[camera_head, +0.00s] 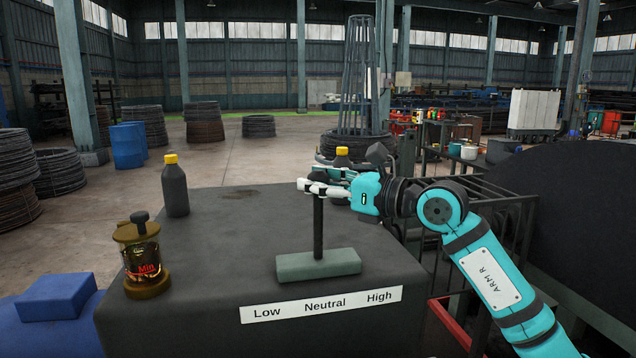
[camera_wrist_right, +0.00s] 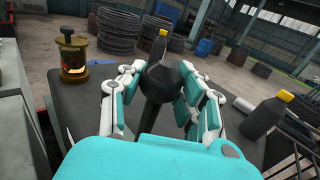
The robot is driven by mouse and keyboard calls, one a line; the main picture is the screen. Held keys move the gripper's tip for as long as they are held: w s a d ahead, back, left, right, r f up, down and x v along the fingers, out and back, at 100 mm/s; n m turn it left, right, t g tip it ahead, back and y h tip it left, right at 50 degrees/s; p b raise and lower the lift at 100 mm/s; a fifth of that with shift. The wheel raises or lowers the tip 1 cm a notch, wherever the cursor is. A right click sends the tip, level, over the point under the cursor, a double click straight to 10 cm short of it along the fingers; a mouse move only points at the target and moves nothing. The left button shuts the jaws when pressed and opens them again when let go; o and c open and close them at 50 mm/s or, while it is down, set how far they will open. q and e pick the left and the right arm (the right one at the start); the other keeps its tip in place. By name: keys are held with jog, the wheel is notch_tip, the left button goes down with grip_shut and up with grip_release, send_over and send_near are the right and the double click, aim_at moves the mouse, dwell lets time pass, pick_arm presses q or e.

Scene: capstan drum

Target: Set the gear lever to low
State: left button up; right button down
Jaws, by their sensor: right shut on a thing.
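The gear lever (camera_head: 318,230) is a dark rod rising from a grey-green base block (camera_head: 319,265) on a dark cabinet top. It stands nearly upright above the word Neutral on the white label strip (camera_head: 322,305), with Low at its left and High at its right. My right gripper (camera_head: 312,187) comes in from the right at the lever's top. In the right wrist view its fingers are shut around the black ball knob (camera_wrist_right: 160,80). My left gripper is in neither view.
A brass oil cup (camera_head: 143,262) marked Min stands left of the lever. A dark bottle with a yellow cap (camera_head: 174,190) stands behind it, and another yellow-capped bottle (camera_head: 342,157) is behind my gripper. The cabinet top (camera_head: 240,220) left of the lever is bare.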

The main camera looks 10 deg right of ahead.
jog(key=shift+a, duration=0.1)
jog(key=shift+a+n+g+h+p, duration=0.3)
jog(key=shift+a+n+p, duration=0.15)
jog(key=shift+a, duration=0.3)
jog(key=a+f+n+g+h, duration=0.1)
jog(key=a+f+n+h, duration=0.1)
jog(key=a, duration=0.4)
jog(key=shift+a+f+g+h, duration=0.15)
jog(key=shift+a+g+h, duration=0.15)
jog(key=shift+h, duration=0.2)
jog(key=shift+w+n, duration=0.1)
jog(key=shift+n, duration=0.25)
jog(key=c, duration=1.4)
grip_release()
jog(key=o, duration=0.6)
jog(key=shift+s+d, duration=0.15)
jog(key=shift+s, duration=0.05)
jog(key=shift+c, duration=0.2)
jog(key=shift+w, duration=0.1)
